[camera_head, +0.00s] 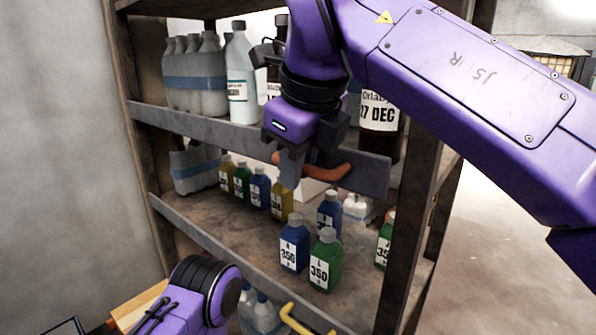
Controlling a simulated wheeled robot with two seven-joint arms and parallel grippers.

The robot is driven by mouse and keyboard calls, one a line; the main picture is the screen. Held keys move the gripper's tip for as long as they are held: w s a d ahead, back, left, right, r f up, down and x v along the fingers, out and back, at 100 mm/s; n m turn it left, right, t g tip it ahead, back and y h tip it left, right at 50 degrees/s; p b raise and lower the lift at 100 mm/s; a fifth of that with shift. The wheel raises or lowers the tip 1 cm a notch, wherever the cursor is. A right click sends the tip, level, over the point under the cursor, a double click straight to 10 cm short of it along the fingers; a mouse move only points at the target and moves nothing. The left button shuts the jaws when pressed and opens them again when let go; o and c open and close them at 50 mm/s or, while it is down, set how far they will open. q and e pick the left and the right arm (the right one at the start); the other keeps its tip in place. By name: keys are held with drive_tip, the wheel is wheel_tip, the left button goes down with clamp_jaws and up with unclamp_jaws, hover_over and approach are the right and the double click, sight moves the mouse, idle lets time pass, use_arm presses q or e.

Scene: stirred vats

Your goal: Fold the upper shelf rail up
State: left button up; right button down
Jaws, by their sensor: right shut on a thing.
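The upper shelf rail (205,127) is a long grey bar across the front of the shelf rack, just below the large bottles of the upper shelf. It has a curved orange handle (335,171) on its right part. My right gripper (290,172) is at this handle and shut on it, hiding part of the handle and the rail behind. I cannot tell the rail's exact tilt. My left arm (205,290) shows at the bottom left, away from the upper rail; its gripper is not visible.
The upper shelf holds pale bottles (240,80) and a dark bottle (379,125). Small blue (294,245) and green bottles (325,262) stand on the shelf below. A lower rail (215,247) has a yellow handle (293,318). Wooden posts (410,230) flank the shelves.

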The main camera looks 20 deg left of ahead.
drive_tip(key=shift+w+r+g, duration=0.1)
drive_tip(key=shift+g, duration=0.3)
drive_tip(key=c, duration=1.4)
unclamp_jaws()
drive_tip(key=shift+w, duration=0.1)
